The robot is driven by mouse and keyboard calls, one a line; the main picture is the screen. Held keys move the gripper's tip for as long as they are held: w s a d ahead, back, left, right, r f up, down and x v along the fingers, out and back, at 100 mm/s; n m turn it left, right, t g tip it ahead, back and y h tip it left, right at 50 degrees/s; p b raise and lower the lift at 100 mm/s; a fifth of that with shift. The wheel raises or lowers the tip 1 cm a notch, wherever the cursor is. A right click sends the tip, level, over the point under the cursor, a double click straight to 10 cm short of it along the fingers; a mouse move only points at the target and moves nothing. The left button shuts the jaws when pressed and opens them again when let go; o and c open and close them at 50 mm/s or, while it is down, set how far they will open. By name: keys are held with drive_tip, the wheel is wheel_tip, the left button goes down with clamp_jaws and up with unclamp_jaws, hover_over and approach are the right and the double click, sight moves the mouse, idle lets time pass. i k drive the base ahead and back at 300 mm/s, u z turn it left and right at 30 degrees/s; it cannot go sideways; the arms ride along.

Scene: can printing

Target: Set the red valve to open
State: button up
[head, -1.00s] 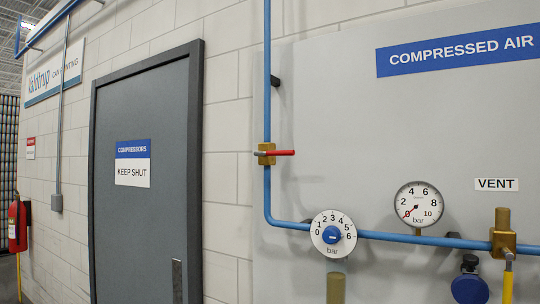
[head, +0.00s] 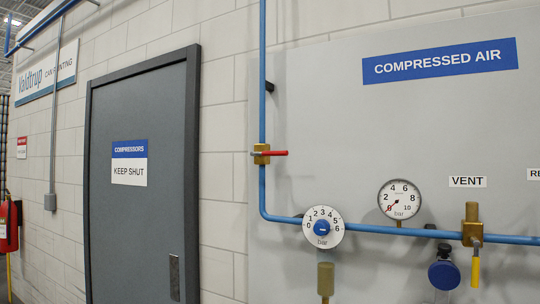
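The red valve is a brass body (head: 262,154) on the vertical blue pipe, left of the grey panel's middle. Its red handle (head: 274,153) lies level, pointing right, across the pipe. Nothing touches it. My gripper does not show in the head view. The pressure gauge (head: 400,199) on the panel has its needle at the low end, near 0.
The blue pipe (head: 400,230) runs right past a regulator dial (head: 323,228) with a blue knob to a brass vent valve with a yellow handle (head: 476,271). A grey door (head: 145,230) stands left, shut. A fire extinguisher (head: 9,226) hangs far left.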

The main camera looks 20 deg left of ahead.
sight(264, 153)
drive_tip(key=k, duration=1.1)
drive_tip(key=u, duration=0.6)
drive_tip(key=i, duration=1.5)
drive_tip(key=u, duration=0.1)
